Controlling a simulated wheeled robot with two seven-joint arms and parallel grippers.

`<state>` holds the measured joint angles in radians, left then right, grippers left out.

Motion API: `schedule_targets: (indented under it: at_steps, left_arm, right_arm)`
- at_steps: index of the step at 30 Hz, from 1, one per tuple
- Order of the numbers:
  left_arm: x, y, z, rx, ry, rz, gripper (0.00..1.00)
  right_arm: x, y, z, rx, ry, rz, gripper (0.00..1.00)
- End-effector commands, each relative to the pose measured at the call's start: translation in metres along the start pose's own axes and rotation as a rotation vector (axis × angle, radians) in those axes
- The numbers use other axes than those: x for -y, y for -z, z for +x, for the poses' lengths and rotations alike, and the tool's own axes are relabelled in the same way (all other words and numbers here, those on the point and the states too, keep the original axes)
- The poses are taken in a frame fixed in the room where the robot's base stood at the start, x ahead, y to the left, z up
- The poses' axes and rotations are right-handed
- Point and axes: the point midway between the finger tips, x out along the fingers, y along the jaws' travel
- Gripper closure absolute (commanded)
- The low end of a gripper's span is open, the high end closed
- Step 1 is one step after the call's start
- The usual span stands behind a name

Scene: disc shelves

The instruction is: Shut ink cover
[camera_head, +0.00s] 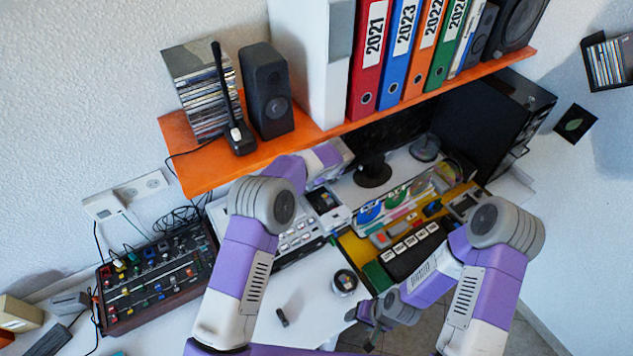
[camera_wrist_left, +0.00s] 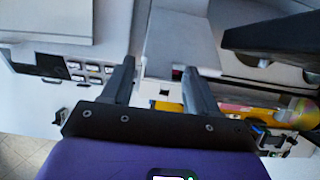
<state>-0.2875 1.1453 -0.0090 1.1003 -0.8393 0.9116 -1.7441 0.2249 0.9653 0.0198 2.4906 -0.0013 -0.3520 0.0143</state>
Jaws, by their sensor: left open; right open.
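A white printer-like device (camera_head: 328,222) with a dark panel and pale buttons stands in the middle of the desk in the head view, partly behind my left arm. In the left wrist view, a dark display (camera_wrist_left: 38,66) and pale buttons (camera_wrist_left: 92,72) show at left, and grey box-like panels (camera_wrist_left: 182,38) lie beyond the fingers. I cannot tell for sure which panel is the ink cover. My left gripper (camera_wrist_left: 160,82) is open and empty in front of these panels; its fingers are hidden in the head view. My right gripper (camera_head: 368,322) is open and empty, low beside the desk's front edge.
An orange shelf (camera_head: 310,135) with a speaker (camera_head: 266,92) and binders (camera_head: 405,50) hangs above the left wrist. A mixer (camera_head: 158,280) stands at left. A yellow tray (camera_head: 354,248) with discs and keys is at right.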

Motion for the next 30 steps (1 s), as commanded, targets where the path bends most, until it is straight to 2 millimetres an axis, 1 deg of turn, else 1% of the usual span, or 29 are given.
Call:
schedule_targets:
  at_steps: [1, 4, 13, 14, 25, 30]
  left_arm:
    - [0.0006, 0.0018, 0.0055, 0.000, 0.001, 0.001, 0.40]
    - [0.0011, 0.0028, 0.0088, 0.000, 0.002, 0.003, 0.40]
    - [0.0013, 0.0027, 0.0090, 0.000, 0.002, 0.004, 0.40]
    - [0.0013, 0.0027, 0.0090, 0.000, 0.002, 0.004, 0.44]
    - [0.0012, 0.0028, 0.0090, 0.000, 0.002, 0.004, 1.00]
    - [0.0012, 0.0028, 0.0090, 0.000, 0.002, 0.004, 1.00]
  right_arm:
    - [-0.0016, 0.0002, 0.0040, 0.000, 0.000, 0.000, 0.40]
    - [-0.0022, 0.0004, 0.0056, 0.000, 0.000, 0.000, 0.40]
    - [-0.0020, 0.0005, 0.0051, -0.001, 0.000, 0.000, 0.40]
    - [-0.0020, 0.0005, 0.0051, -0.001, 0.000, 0.000, 0.40]
    - [-0.0020, 0.0005, 0.0052, -0.001, 0.000, 0.000, 0.40]
    - [-0.0020, 0.0006, 0.0053, -0.001, 0.000, 0.000, 0.40]
